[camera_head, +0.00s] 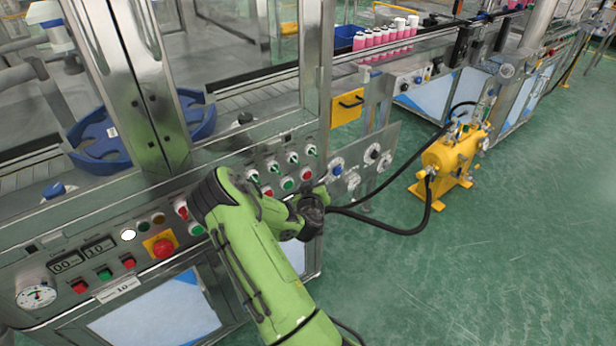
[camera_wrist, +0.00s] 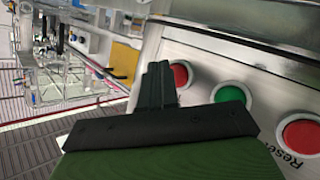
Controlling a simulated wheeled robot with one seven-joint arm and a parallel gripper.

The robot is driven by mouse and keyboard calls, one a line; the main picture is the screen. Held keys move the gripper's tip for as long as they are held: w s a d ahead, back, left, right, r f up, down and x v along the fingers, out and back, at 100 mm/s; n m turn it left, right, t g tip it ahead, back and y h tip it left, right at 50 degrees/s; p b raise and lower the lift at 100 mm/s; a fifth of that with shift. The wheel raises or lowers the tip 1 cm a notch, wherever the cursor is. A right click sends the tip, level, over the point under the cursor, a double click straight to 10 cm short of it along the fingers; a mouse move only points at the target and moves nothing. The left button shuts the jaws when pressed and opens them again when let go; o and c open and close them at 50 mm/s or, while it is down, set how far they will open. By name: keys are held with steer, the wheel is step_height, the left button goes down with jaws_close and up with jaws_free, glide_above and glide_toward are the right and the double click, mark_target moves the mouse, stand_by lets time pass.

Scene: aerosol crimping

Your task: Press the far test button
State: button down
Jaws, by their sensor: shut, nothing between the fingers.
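The control panel (camera_head: 285,172) on the machine front bears a row of round buttons under several green-and-white switches. From left to right these are a red button (camera_head: 268,192), a green button (camera_head: 288,184) and a red button (camera_head: 306,174). The wrist view shows a red button (camera_wrist: 179,75), a green button (camera_wrist: 230,96) and another red button (camera_wrist: 301,134) with "Reset" lettering. I cannot read which one is the test button. My gripper (camera_wrist: 158,70) is shut and empty, its fingers beside the upper red button and partly overlapping it. Contact cannot be told.
A left panel section has a red emergency stop (camera_head: 163,247) on yellow, displays and a gauge (camera_head: 36,297). A yellow pump unit (camera_head: 452,160) with black hoses stands on the green floor to the right. Pink cans (camera_head: 385,40) stand on the far conveyor.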

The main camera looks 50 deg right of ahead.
stand_by(0.4)
steer(key=shift+w+d, duration=0.1)
steer(key=shift+w, duration=0.3)
steer(key=shift+w+d, duration=0.1)
steer(key=shift+w, duration=0.3)
stand_by(0.5)
steer(key=shift+s+a+b, duration=0.2)
steer(key=shift+s+b, duration=0.2)
steer(key=shift+s, duration=0.4)
steer(key=shift+s, duration=0.1)
steer(key=s, duration=0.2)
steer(key=s+a+b, duration=0.1)
steer(key=s, duration=0.1)
steer(key=shift+s, duration=0.35)
stand_by(0.4)
